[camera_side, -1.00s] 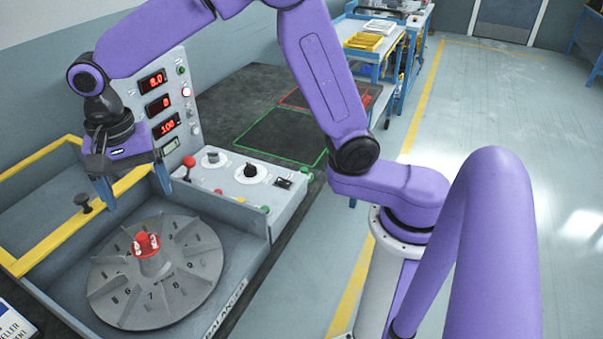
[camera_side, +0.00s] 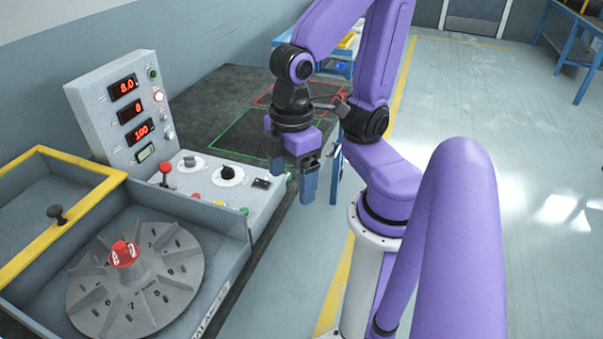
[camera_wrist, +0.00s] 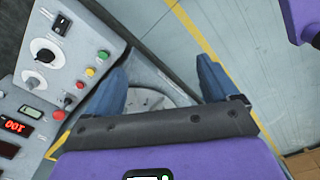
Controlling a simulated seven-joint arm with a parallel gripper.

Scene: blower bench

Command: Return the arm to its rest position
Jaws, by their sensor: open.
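My gripper (camera_side: 294,178) is a purple and black hand with two blue fingers. In the side view it hangs in the air at the bench's right edge, to the right of the control panel, fingers pointing down. Its fingers are apart with nothing held between them. In the wrist view the blue fingers (camera_wrist: 161,66) also stand wide apart, with a grey surface and floor beyond. The grey bladed rotor (camera_side: 180,265) with its red hub (camera_side: 124,254) sits in the blower machine at the lower left, well away from my gripper.
The control panel (camera_side: 205,192) has knobs, a red-topped lever (camera_side: 165,172) and lit displays; it also shows in the wrist view (camera_wrist: 80,30). A yellow frame (camera_side: 100,172) borders the machine. The dark bench top has green (camera_side: 222,128) and red outlined areas. Open floor lies right.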

